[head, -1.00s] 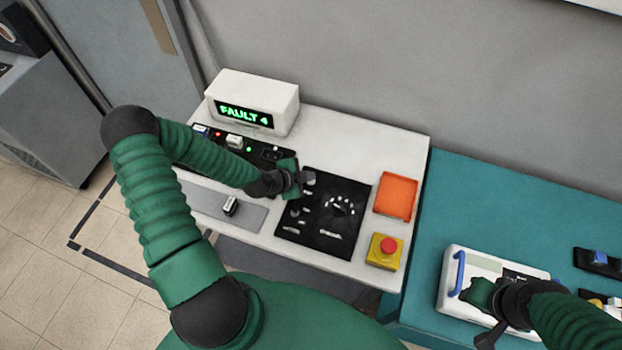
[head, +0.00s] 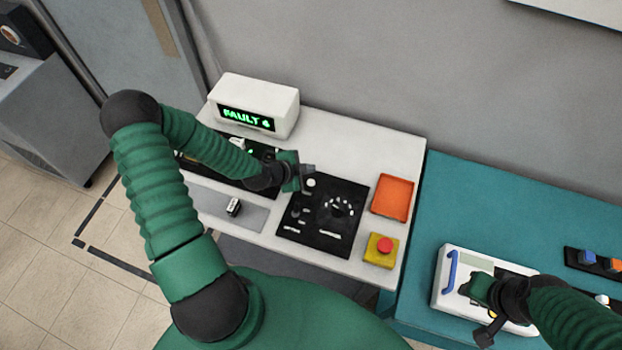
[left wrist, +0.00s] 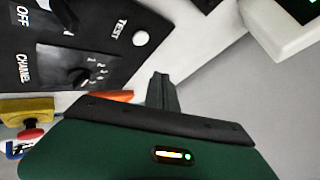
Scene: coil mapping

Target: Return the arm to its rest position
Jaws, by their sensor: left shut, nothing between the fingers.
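My left gripper (head: 306,178) is in the head view, above the white table at the upper left edge of the black control panel (head: 310,238). Its fingers are shut with nothing between them. In the left wrist view the shut fingers (left wrist: 162,92) stick out past the dark gripper body, with the panel's CHANNEL dial (left wrist: 82,76) and TEST button (left wrist: 140,38) to their left. My right gripper (head: 484,318) is in the head view at the lower right, over a white device with a blue handle (head: 452,272); whether its fingers are open is unclear.
A white display box (head: 254,98) reading FAULT stands at the back of the white table (head: 350,150). An orange tray (head: 391,198) and a red emergency button on a yellow base (head: 382,250) lie right of the panel. A grey mat (head: 255,217) holds a small block (head: 233,207).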

